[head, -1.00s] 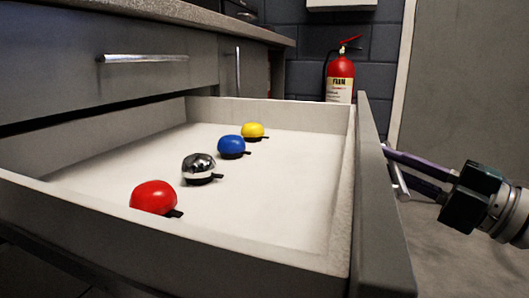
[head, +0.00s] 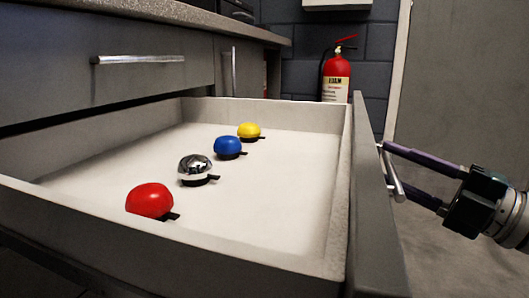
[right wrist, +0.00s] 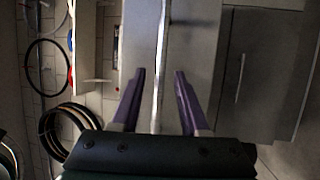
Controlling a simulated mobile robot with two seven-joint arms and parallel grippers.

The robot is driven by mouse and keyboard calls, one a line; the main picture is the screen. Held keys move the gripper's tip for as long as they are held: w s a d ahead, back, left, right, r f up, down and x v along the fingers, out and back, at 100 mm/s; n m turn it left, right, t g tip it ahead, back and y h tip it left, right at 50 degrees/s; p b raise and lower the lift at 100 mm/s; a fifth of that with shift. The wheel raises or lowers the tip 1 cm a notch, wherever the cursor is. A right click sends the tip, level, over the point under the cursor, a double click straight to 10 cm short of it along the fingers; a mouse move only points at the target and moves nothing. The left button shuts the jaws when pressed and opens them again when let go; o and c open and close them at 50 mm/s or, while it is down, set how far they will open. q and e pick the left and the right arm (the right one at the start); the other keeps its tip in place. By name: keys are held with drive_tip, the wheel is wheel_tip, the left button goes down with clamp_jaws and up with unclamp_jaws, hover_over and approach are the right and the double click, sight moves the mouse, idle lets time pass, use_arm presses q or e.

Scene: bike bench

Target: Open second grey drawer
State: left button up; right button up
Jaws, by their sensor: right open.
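The open grey drawer (head: 375,215) is pulled far out below a closed drawer (head: 150,66). It holds a red bell (head: 149,200), a chrome bell (head: 194,168), a blue bell (head: 227,146) and a yellow bell (head: 249,130). Its bar handle (head: 394,182) is on the outer front face. My right gripper (head: 395,170) is open at this handle. In the right wrist view its purple fingers (right wrist: 160,76) stand on either side of the handle bar (right wrist: 158,65), with gaps on both sides. My left gripper is not in view.
A red fire extinguisher (head: 335,75) stands by the dark block wall behind the drawer. A cabinet door with an upright handle (head: 232,70) is beyond the drawers. The floor (head: 440,255) right of the drawer looks clear.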

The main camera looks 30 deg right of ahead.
drive_tip(key=p+v, duration=0.1)
drive_tip(key=v, duration=0.7)
drive_tip(key=shift+s, duration=0.35)
